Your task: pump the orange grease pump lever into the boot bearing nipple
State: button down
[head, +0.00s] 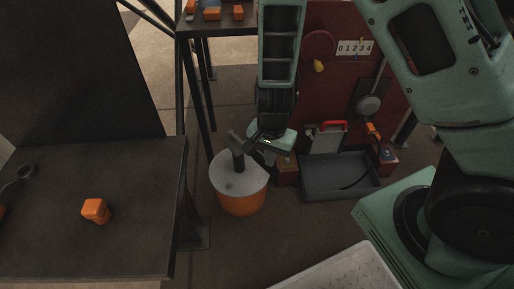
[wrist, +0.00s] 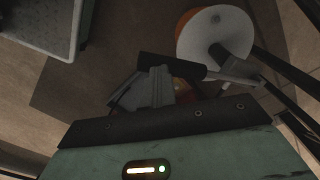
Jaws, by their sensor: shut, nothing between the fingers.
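The grease pump is an orange bucket (head: 240,204) with a pale grey lid and a dark upright post (head: 238,161). It stands on the floor and also shows in the wrist view (wrist: 213,32). Its lever appears as a thick black grip (wrist: 172,66) on a grey bar in the wrist view. My gripper (head: 262,146) is shut and empty, beside the pump head on its right. In the wrist view the grey fingers (wrist: 150,88) are close to the black grip; I cannot tell whether they touch it. I cannot make out the boot bearing nipple.
A grey tray (head: 318,190) with a dark hose lies right of the pump, between two red blocks (head: 287,171) (head: 385,158). A dark red press panel (head: 330,77) stands behind. A dark table (head: 62,235) with an orange piece (head: 96,210) is at left.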

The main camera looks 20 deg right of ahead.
jog(key=shift+s+d+f+b, duration=0.1)
jog(key=shift+s+f+b, duration=0.05)
jog(key=shift+f+b, duration=0.65)
jog(key=shift+s+f+b, duration=0.15)
jog(key=shift+f+b, duration=0.45)
jog(key=shift+f, duration=0.3)
jog(key=w+r+p, duration=0.1)
jog(key=r+p, duration=0.2)
jog(key=p, duration=0.1)
jog(key=w+r+p, duration=0.1)
jog(key=r+p, duration=0.2)
jog(key=p, duration=0.1)
jog(key=w+r+p, duration=0.1)
jog(key=r+p, duration=0.2)
jog(key=shift+w+a+r+p, duration=0.2)
jog(key=shift+w+a+p, duration=0.05)
jog(key=shift+a+p, duration=0.15)
jog(key=shift+w+r+p, duration=0.3)
jog(key=shift+r+p, duration=0.1)
jog(key=shift+p, duration=0.2)
